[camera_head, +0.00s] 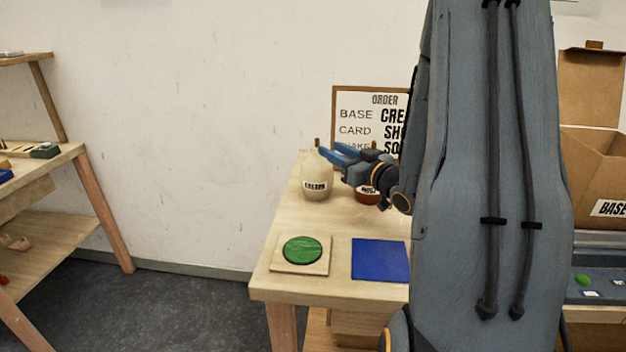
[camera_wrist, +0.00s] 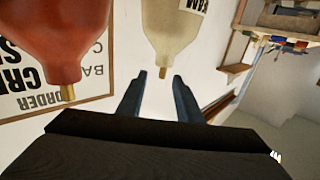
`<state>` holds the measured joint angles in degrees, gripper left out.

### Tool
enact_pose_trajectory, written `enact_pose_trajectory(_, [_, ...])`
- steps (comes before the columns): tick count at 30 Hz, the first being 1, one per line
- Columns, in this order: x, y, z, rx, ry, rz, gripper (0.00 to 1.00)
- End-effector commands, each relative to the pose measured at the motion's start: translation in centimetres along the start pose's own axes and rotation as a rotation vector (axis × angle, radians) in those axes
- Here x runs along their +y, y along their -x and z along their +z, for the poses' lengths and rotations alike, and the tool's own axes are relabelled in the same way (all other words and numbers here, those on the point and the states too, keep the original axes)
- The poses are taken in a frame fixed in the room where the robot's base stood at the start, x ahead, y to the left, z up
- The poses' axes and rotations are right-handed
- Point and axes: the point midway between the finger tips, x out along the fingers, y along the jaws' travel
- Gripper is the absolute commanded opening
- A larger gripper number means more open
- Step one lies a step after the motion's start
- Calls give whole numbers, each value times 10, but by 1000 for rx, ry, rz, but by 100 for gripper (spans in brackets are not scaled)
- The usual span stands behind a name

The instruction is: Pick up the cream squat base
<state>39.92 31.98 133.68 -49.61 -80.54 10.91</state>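The cream base (camera_head: 316,179) stands upright at the back left of the wooden table. It is rounded, with a dark-lettered label and a thin brass stem on top. My gripper (camera_head: 327,150) comes in from the right, its blue fingers at the height of the stem. In the wrist view, which is upside down, the cream base (camera_wrist: 172,28) shows with its stem pointing between the two fingertips of my gripper (camera_wrist: 157,75). The fingers are open, with clear gaps beside the stem. I cannot tell whether the stem is fully between them.
A red base (camera_head: 367,194) stands just right, partly hidden by my gripper; it also shows in the wrist view (camera_wrist: 62,38). An order board (camera_head: 352,98) leans behind. A green disc (camera_head: 302,250) and blue mat (camera_head: 380,259) lie in front. A cardboard box (camera_head: 592,180) is at right.

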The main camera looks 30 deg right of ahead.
Motion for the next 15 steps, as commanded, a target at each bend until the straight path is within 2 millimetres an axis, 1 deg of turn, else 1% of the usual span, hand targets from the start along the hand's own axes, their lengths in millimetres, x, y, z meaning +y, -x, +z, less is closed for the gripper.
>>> enact_pose_trajectory(8, [-2,-27,-2,2,0,-1,32])
enact_pose_trajectory(15, [-8,-61,-4,2,1,-2,32])
